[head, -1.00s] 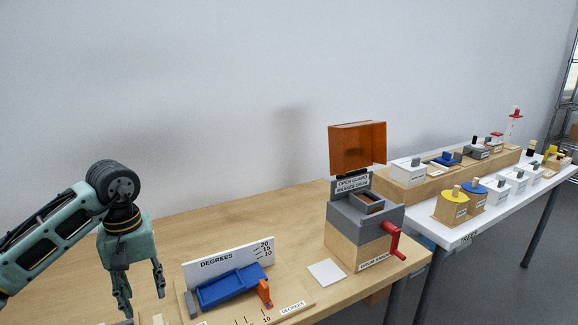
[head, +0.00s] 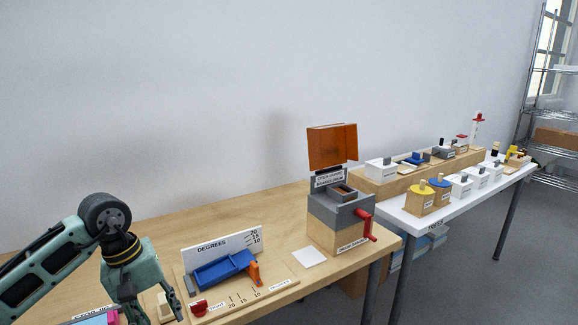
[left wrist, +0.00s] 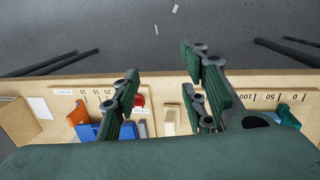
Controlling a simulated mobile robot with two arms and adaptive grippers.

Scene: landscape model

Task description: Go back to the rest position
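My left gripper (head: 147,310) is in the lower left of the head view, pointing down over the left part of the wooden table (head: 180,222). Its lower end runs to the picture edge. In the left wrist view the fingers (left wrist: 165,95) stand wide apart with nothing between their tips. The table's edge, a small pale wooden block (left wrist: 169,122) and a red knob (left wrist: 138,100) lie below.
Right of the left gripper is a DEGREES board (head: 222,248) with a blue ramp (head: 223,270) and orange piece (head: 254,272). Further right stands a grey-topped box (head: 338,210) with a red crank (head: 366,224) and raised orange guard (head: 332,147). A white table (head: 420,222) holds several small fixtures.

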